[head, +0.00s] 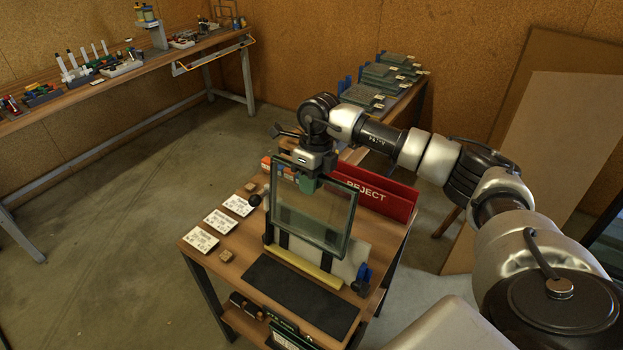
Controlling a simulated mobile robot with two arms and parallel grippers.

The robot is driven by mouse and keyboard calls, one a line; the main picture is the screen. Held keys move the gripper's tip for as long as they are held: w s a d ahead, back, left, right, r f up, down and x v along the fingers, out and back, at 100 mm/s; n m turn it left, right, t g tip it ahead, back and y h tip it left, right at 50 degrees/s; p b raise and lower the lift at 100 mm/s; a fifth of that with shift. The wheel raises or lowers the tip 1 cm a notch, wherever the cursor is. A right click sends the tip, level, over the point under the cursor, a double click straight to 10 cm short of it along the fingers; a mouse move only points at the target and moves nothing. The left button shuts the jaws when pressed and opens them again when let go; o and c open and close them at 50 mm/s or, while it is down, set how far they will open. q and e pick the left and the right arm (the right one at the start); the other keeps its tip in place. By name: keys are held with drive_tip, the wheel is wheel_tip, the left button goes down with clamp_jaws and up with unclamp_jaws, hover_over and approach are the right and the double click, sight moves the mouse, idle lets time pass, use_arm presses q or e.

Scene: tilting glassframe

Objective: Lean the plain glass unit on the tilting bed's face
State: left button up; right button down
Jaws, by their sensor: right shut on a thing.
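The plain glass unit (305,210), a clear square pane with a dark greenish edge, hangs upright over the small wooden table. My right gripper (308,184) is shut on its top edge. The tilting bed (352,263), a pale plate with dark strips and a yellow ledge (305,262) along its lower front, stands behind and below the glass. The glass overlaps most of the bed's face in the head view. I cannot tell whether the glass touches the face or the ledge. My left gripper is not in view.
A red REJECT bin (385,192) stands at the table's back right. A dark mat (300,297) lies in front of the bed. White cards (221,221) lie at the left. A long workbench (110,75) and a rack of grey-green units (385,80) stand behind.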

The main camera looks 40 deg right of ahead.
sight(310, 217)
wheel_tip(310, 217, down, 2)
drive_tip(key=shift+f+b, duration=0.2)
drive_tip(key=shift+b, duration=0.55)
wheel_tip(310, 217, down, 4)
drive_tip(key=b, duration=0.2)
drive_tip(key=shift+r+b, duration=0.25)
drive_tip(key=shift+b, duration=0.05)
drive_tip(key=shift+s+a+f+b, duration=0.1)
drive_tip(key=shift+a+f+b, duration=0.1)
drive_tip(key=shift+f+b, duration=0.6)
drive_tip(key=shift+a+f+b, duration=0.2)
drive_tip(key=shift+f+b, duration=0.2)
drive_tip(key=shift+f, duration=0.7)
drive_tip(key=shift+f+b, duration=0.35)
drive_tip(key=shift+f, duration=0.1)
drive_tip(key=c, duration=0.9)
unclamp_jaws()
drive_tip(key=shift+s+a, duration=0.1)
drive_tip(key=shift+s, duration=0.05)
drive_tip(key=shift+f, duration=0.1)
drive_tip(key=r, duration=0.3)
drive_tip(key=d+r+b, duration=0.1)
drive_tip(key=r, duration=0.3)
drive_tip(key=r+b, duration=0.1)
drive_tip(key=r, duration=0.3)
drive_tip(key=shift+w+d, duration=0.4)
drive_tip(key=shift+f, duration=0.1)
